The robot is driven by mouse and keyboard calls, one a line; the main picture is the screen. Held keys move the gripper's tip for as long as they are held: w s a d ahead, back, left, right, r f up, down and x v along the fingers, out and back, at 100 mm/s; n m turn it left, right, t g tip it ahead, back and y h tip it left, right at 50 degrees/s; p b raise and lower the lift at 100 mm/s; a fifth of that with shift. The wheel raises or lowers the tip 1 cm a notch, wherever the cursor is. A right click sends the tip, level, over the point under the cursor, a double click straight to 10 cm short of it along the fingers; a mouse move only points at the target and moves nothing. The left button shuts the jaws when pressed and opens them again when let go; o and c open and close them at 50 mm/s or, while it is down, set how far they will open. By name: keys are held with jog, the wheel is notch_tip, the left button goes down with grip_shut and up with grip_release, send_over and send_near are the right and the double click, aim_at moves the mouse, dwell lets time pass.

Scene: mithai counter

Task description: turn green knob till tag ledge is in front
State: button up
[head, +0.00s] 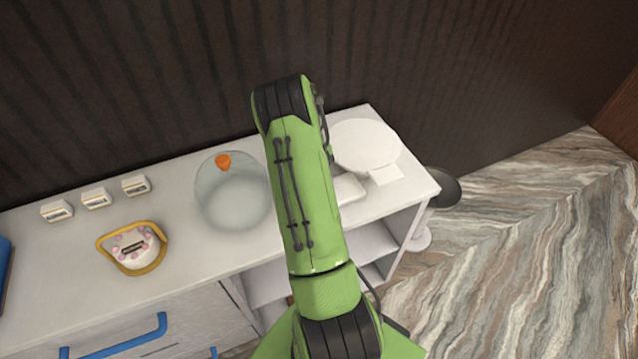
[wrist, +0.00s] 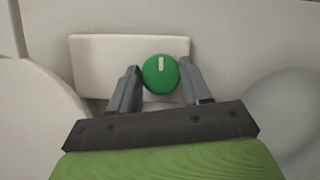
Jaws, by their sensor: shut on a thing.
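The green knob (wrist: 161,79) is round with a short white mark at the top of its face. It sits on a pale rectangular block (wrist: 95,62), which also shows in the head view (head: 349,189). My gripper (wrist: 162,72) has one finger on each side of the knob and is shut on it. My arm hides the knob and gripper in the head view. The white round turntable (head: 362,143) is at the counter's right end. A small flat tag ledge (head: 386,174) sticks out from its front-right edge.
A decorated cake with a yellow band (head: 130,248) and three small white boxes (head: 96,199) are further left. The white counter (head: 190,260) has open shelves below its right end.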

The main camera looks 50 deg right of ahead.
dwell(0.3)
jog(key=o, duration=1.1)
jog(key=shift+c, duration=0.2)
jog(key=p+v, duration=0.2)
jog(key=v, duration=1.3)
jog(key=shift+r+p, duration=0.35)
jog(key=shift+r, duration=0.05)
jog(key=shift+w, duration=0.15)
